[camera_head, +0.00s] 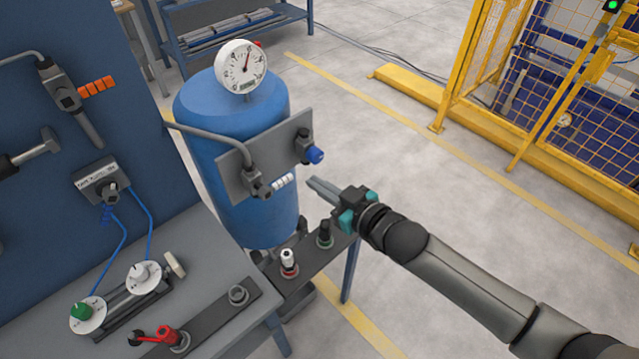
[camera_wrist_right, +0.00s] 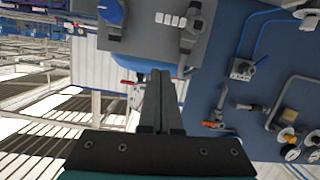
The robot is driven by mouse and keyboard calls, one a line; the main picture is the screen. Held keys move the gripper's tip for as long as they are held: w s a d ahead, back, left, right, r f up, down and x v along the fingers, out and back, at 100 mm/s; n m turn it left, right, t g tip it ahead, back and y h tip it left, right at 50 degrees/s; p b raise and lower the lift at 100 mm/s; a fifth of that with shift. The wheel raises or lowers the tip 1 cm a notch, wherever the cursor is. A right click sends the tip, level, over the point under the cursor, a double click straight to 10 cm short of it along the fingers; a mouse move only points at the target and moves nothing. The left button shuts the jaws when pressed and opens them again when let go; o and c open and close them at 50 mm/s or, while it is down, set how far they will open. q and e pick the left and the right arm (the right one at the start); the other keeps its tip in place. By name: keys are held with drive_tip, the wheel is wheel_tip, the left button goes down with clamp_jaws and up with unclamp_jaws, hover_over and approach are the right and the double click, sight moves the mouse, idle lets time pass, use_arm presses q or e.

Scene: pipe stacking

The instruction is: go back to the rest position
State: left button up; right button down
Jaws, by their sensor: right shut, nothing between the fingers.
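My right gripper (camera_head: 324,190) comes in from the right in the head view. Its fingers are together and empty, pointing left towards the grey plate (camera_head: 232,172) on the blue tank (camera_head: 200,125), and look apart from it. In the right wrist view my right gripper (camera_wrist_right: 158,85) shows two dark fingers side by side with nothing between them. The grey plate (camera_wrist_right: 150,38) with a blue knob (camera_wrist_right: 111,12) lies ahead of them in that view. My left gripper is in neither view.
A workbench (camera_head: 215,265) with dials, a red valve (camera_head: 167,335) and fittings stands at the lower left. A blue panel (camera_head: 60,150) with tools rises behind it. A yellow fence (camera_head: 480,70) is at the right. Open floor (camera_head: 400,160) lies between tank and fence.

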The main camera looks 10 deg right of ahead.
idle(0.4)
drive_tip(key=s+d+f+m+g+h+b, duration=0.1)
drive_tip(key=s+d+f+h+b, duration=0.2)
drive_tip(key=f, duration=0.8)
drive_tip(key=s+d+f+m+g+h+b, duration=0.1)
drive_tip(key=s+d+f+m+g+b, duration=0.25)
drive_tip(key=f, duration=0.75)
drive_tip(key=s+d+f+n+t+h+b, duration=0.1)
drive_tip(key=s+d+f+h+b, duration=0.3)
drive_tip(key=f, duration=0.8)
drive_tip(key=s+d+f+g+b, duration=0.1)
drive_tip(key=s+f+g, duration=0.1)
drive_tip(key=s+f, duration=0.5)
drive_tip(key=s+d+f+m+g+b, duration=0.1)
drive_tip(key=s+f, duration=0.6)
drive_tip(key=s, duration=0.7)
drive_tip(key=s+d+f+m+g+b, duration=0.1)
drive_tip(key=s+f+g+b, duration=0.2)
drive_tip(key=s, duration=0.7)
wheel_tip(320, 180, down, 5)
drive_tip(key=shift+s+r+g, duration=0.1)
drive_tip(key=shift+s+g, duration=0.3)
drive_tip(key=shift+g, duration=0.65)
drive_tip(key=shift+w, duration=0.15)
